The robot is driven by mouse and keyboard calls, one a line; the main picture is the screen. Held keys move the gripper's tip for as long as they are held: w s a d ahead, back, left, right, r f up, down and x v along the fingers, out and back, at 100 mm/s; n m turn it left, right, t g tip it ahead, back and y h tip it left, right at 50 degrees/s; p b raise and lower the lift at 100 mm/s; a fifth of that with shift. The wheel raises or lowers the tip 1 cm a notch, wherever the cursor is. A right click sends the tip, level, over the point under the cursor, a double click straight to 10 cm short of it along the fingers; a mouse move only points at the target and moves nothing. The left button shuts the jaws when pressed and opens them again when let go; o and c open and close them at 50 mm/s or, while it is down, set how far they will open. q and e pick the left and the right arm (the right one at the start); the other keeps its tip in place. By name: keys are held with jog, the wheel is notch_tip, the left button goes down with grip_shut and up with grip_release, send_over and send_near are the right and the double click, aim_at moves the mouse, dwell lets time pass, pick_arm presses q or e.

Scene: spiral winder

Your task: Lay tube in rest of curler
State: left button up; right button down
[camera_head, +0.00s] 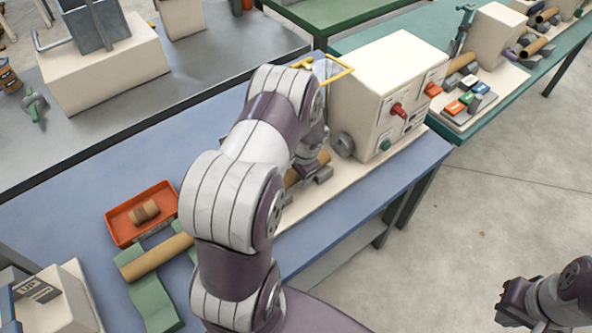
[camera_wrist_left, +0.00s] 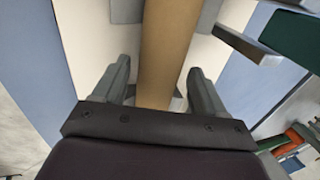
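A brown cardboard tube (camera_head: 308,168) lies by the grey rest (camera_head: 323,174) on the cream base of the curler (camera_head: 385,95). My left arm partly hides it. In the left wrist view the tube (camera_wrist_left: 163,50) runs between the fingers of my left gripper (camera_wrist_left: 160,88), with a narrow gap on each side. Grey blocks (camera_wrist_left: 209,15) flank the tube further off. The left gripper is open around or just above the tube. My right gripper (camera_head: 512,302) hangs over the floor at the lower right, away from the table; its fingers are unclear.
Another brown tube (camera_head: 157,258) lies across a green stand (camera_head: 152,300). A red tray (camera_head: 122,229) with a small brown roll stands beside it. A yellow-handled frame (camera_head: 335,70) rises behind the curler. Blue tabletop (camera_head: 80,185) is clear at the left.

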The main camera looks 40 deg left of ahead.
pick_arm(q)
jog(key=shift+r, duration=0.25)
jog(key=v, duration=1.2)
jog(key=shift+d, duration=0.2)
jog(key=shift+s+r, duration=0.15)
jog(key=shift+r, duration=0.1)
notch_tip(320, 180, up, 7)
jog(key=p, duration=0.5)
jog(key=shift+f+p, duration=0.15)
jog(key=shift+p, duration=0.25)
